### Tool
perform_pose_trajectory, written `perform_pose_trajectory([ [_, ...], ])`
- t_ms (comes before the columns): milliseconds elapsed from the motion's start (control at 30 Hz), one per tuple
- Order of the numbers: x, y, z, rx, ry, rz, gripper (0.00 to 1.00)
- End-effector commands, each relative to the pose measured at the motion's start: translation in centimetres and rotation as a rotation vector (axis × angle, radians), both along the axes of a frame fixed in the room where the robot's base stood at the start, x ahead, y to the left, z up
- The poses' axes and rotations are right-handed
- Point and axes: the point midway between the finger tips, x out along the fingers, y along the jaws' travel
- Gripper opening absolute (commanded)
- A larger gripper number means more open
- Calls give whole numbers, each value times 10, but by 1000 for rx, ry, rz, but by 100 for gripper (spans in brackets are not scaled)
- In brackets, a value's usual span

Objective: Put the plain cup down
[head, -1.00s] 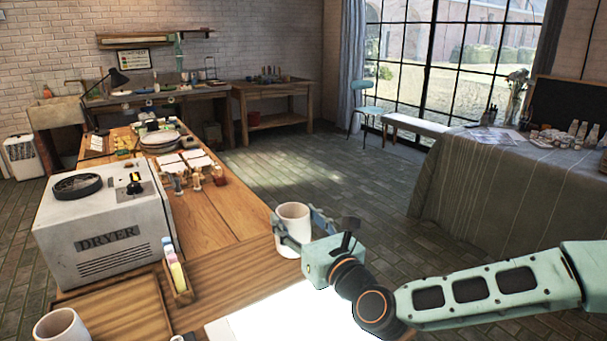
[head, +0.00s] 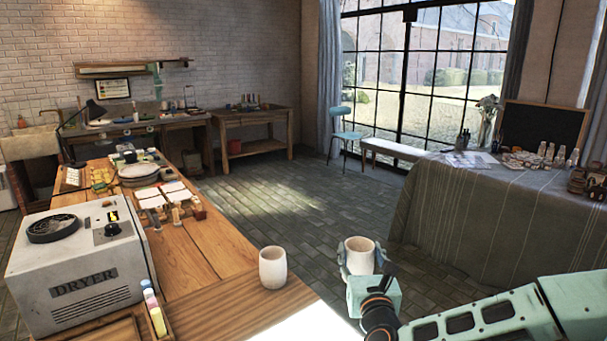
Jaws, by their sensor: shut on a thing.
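A plain off-white cup (head: 360,252) is held upright in my gripper (head: 360,258). My gripper is shut on it, with pale blue-green fingers at its sides. The held cup appears to the right of the wooden table's edge, with grey floor behind it. A second plain off-white cup (head: 272,268) stands upright on the wooden table (head: 215,262), near its right edge and left of my gripper. The two cups are apart in the picture. The lower part of the held cup is hidden by my gripper.
A white dryer (head: 80,270) stands on the table at left, with a small holder of coloured sticks (head: 153,310) beside it. A bright white surface (head: 305,328) lies at the table's front. A cloth-covered table (head: 490,220) stands at right. Bare wood shows around the standing cup.

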Motion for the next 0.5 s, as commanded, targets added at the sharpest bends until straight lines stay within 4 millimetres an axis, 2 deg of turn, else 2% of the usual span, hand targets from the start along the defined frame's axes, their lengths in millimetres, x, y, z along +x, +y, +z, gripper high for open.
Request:
perform_pose_trajectory([
  [33, 0, 0, 17, 0, -3, 0, 20],
  [500, 0, 0, 112, 0, -2, 1, 20],
])
